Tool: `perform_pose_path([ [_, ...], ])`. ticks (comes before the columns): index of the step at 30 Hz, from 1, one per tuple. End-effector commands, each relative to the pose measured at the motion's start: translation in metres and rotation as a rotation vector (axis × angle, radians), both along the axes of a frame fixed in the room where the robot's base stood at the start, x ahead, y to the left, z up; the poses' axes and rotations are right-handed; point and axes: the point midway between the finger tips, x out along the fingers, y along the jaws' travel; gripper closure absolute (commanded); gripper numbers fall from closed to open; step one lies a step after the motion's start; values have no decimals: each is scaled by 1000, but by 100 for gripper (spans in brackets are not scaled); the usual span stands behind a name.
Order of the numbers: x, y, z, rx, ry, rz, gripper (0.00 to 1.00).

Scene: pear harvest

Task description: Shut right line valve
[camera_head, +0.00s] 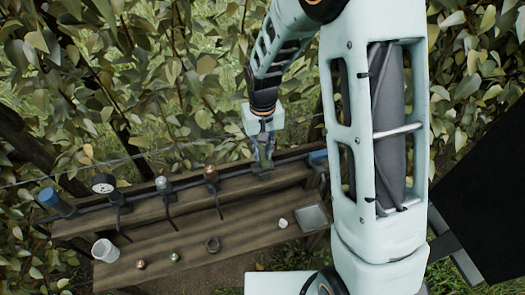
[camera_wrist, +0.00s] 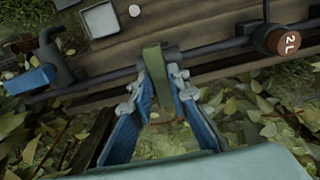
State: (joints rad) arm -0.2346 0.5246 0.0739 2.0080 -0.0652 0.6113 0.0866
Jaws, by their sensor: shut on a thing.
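My gripper (camera_head: 264,154) reaches down to the dark pipe at the right part of the wooden bench. In the wrist view its blue fingers (camera_wrist: 162,88) are closed about a green valve lever (camera_wrist: 157,72). The lever runs crosswise to the pipe (camera_wrist: 110,80), and its lower end sits between the fingers. In the head view the lever (camera_head: 262,173) shows only as a small green patch under the fingertips. A blue-handled fitting (camera_wrist: 30,80) sits further along the pipe; it also shows in the head view (camera_head: 318,157).
A white cup (camera_head: 105,250), small loose parts and a grey tray (camera_head: 311,217) lie on the bench (camera_head: 190,262). Leafy branches crowd behind.

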Motion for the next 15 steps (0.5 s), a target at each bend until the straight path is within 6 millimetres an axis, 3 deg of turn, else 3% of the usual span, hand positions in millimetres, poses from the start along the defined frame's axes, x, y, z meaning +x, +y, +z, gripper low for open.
perform_pose_path([
  [5,0,0,0,1,0,-3,100],
  [6,0,0,0,1,0,-3,83],
  [9,0,0,0,1,0,-3,72],
  [11,0,0,0,1,0,-2,67],
  [15,0,0,0,1,0,-1,67],
])
